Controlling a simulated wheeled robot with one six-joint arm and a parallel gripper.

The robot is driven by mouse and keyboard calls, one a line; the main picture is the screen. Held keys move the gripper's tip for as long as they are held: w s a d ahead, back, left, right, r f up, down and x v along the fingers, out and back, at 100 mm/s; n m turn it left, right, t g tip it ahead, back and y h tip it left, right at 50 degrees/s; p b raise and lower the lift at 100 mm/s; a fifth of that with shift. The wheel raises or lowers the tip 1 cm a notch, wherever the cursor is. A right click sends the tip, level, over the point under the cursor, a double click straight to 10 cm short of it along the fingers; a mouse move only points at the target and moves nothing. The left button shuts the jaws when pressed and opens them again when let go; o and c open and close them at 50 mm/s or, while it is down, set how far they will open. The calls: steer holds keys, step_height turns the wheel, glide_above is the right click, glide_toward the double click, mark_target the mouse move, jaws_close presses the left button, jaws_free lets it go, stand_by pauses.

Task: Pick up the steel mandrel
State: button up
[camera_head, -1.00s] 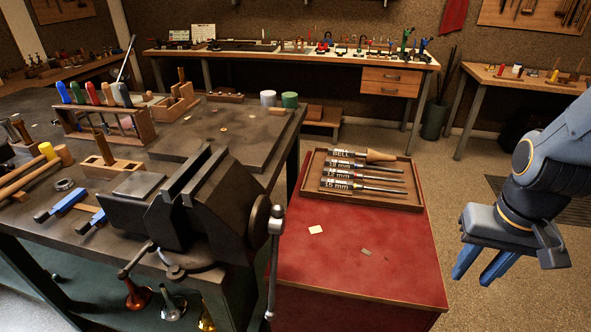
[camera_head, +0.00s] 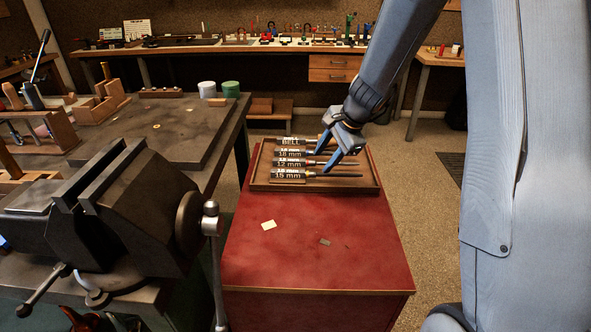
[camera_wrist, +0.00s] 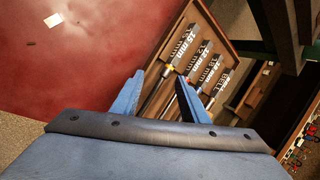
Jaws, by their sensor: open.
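A wooden tray (camera_head: 325,190) holds several tools with dark, labelled handles lying side by side. The labels read BELL (camera_head: 289,142), 18 mm (camera_head: 288,153), 12 mm (camera_head: 287,163) and 15 mm (camera_head: 288,174). Steel shafts point right from the millimetre-marked handles; I cannot tell which one is the task's mandrel. My gripper (camera_head: 324,161) is open, with its blue fingers over the shafts and partly hiding them. In the wrist view, my gripper (camera_wrist: 160,76) has its fingertips apart near the 15 mm and 12 mm tools (camera_wrist: 184,44), with nothing held.
The tray sits on a red-topped cabinet (camera_head: 300,250) with a cream card (camera_head: 268,225) and a small grey piece (camera_head: 325,242) in front. A large vise (camera_head: 135,205) on the workbench stands close to the left. The cabinet's front area is mostly clear.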

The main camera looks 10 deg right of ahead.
mark_target(313, 161)
steer(key=w+f+m, duration=0.1)
steer(key=w+f, duration=0.1)
steer(key=w, duration=0.1)
steer(key=w+f+m+t, duration=0.1)
steer(key=w+f+m, duration=0.1)
steer(key=w+f, duration=0.1)
steer(key=w+f+m, duration=0.1)
steer(key=w+f, duration=0.2)
steer(key=w, duration=0.2)
steer(key=shift+w+d+f+m+t, duration=0.1)
steer(key=shift+w+d+m+t, duration=0.1)
steer(key=shift+w+m+t, duration=0.15)
steer(key=shift+w+a+f, duration=0.1)
steer(key=shift+w+f, duration=0.15)
steer(key=shift+f, duration=0.25)
jaws_close()
